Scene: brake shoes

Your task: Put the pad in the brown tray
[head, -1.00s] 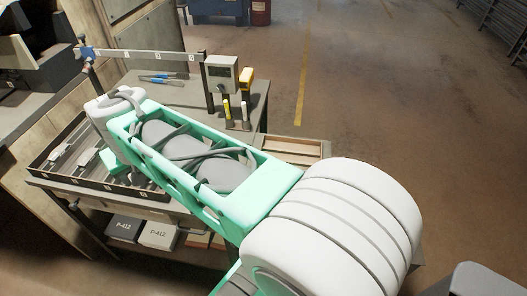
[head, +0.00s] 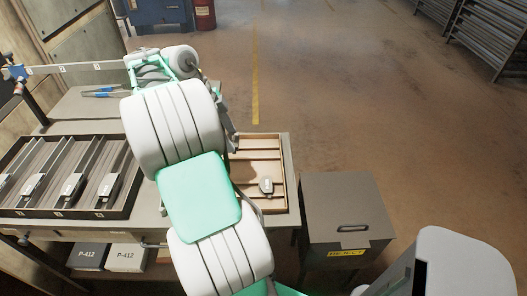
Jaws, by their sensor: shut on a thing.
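The brown tray (head: 284,160), a shallow wooden tray with slats, sits at the right end of the bench. A grey pad (head: 266,186) with a pale label lies within its outline. My gripper (head: 234,144) hangs over the tray's left side, mostly hidden behind my arm. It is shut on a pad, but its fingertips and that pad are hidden. More similar pads (head: 72,185) lie in separate lanes of the dark divided tray (head: 128,206) on the left.
A grey bin with a yellow label (head: 347,190) stands on the floor right of the bench. A blue-handled tool (head: 100,92) lies at the back left. Open floor lies to the right.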

